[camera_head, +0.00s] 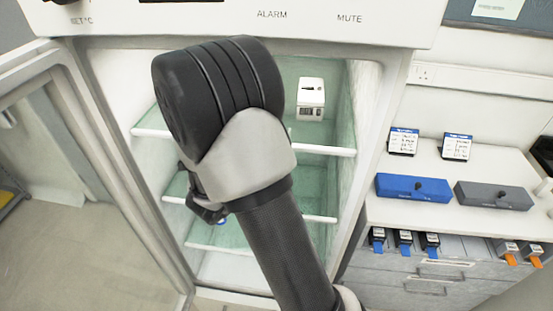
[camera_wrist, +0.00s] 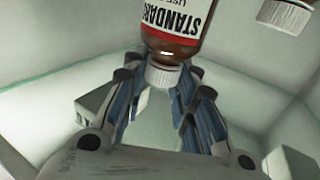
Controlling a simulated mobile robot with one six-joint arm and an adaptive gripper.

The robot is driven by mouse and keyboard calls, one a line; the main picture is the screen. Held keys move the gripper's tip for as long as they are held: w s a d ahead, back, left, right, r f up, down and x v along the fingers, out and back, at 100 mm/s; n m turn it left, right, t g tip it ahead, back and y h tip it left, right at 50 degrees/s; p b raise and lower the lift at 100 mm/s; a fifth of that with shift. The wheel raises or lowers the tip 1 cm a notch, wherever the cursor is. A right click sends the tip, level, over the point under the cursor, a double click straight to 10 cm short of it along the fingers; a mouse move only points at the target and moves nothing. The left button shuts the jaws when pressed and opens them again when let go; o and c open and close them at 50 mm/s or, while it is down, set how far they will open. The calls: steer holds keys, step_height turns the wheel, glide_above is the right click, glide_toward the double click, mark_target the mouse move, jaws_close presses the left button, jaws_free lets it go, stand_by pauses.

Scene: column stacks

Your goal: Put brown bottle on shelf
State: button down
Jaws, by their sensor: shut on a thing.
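A brown bottle (camera_wrist: 170,45) with a white and red "STANDARD" label shows at the top of the wrist view, upside down in that picture. Its white cap (camera_wrist: 162,74) is between the fingers of my gripper (camera_wrist: 161,87), which is shut on it. The bottle's far end is cut off by the frame. In the head view my arm hides the bottle and most of my gripper (camera_head: 206,211), low in front of the open cabinet. The cabinet's glass shelves (camera_head: 328,150) have white front edges. I cannot tell whether the bottle touches a shelf.
A second brown bottle (camera_wrist: 290,13) is close on the right in the wrist view. A white boxed device (camera_head: 311,98) stands on the upper shelf. The open door (camera_head: 100,160) bounds the left. A counter (camera_head: 430,220) with blue and grey cases is at right.

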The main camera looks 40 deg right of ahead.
step_height(320, 180, down, 3)
steer(key=shift+f+b, duration=0.1)
steer(key=shift+b, duration=0.5)
step_height(320, 180, down, 4)
steer(key=shift+w+d+r+b, duration=0.1)
steer(key=shift+d+b, duration=0.05)
steer(key=shift+b, duration=0.8)
steer(key=shift+w, duration=0.1)
steer(key=c, duration=1.8)
jaws_free()
steer(key=shift+f, duration=0.25)
steer(key=o, duration=0.5)
steer(key=shift+r, duration=0.1)
